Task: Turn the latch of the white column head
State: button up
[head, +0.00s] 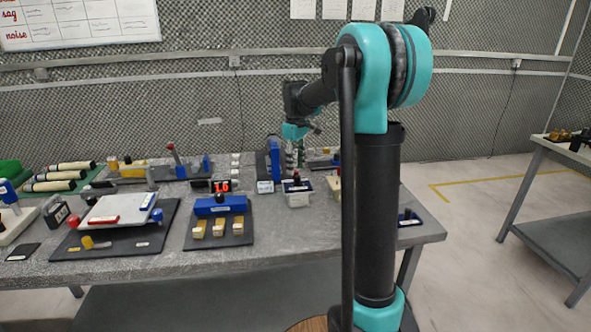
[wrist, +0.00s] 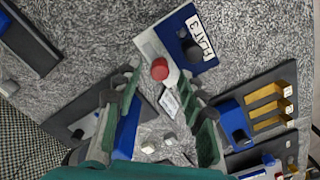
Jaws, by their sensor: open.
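My gripper (head: 296,152) hangs over the back of the bench in the head view, pointing down. In the wrist view its two green-padded fingers (wrist: 168,110) are spread with nothing between the pads. A white block-like fixture (head: 298,199) with a dark blue top and a red knob (head: 297,177) stands in front of my gripper. The wrist view shows the red knob (wrist: 160,69) beyond the fingertips, beside a blue plate (wrist: 188,42) marked "FLAT 3" with a black knob. I cannot tell for sure which part is the white column head or its latch.
A blue upright piece (head: 274,158) stands close left of my gripper; it shows beside the left finger in the wrist view (wrist: 125,130). A blue bar (head: 220,205) with yellow blocks on a dark mat lies front left. A white tray-like plate (head: 117,209) sits further left.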

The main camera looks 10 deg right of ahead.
jog(key=shift+f, duration=0.9)
grip_shut()
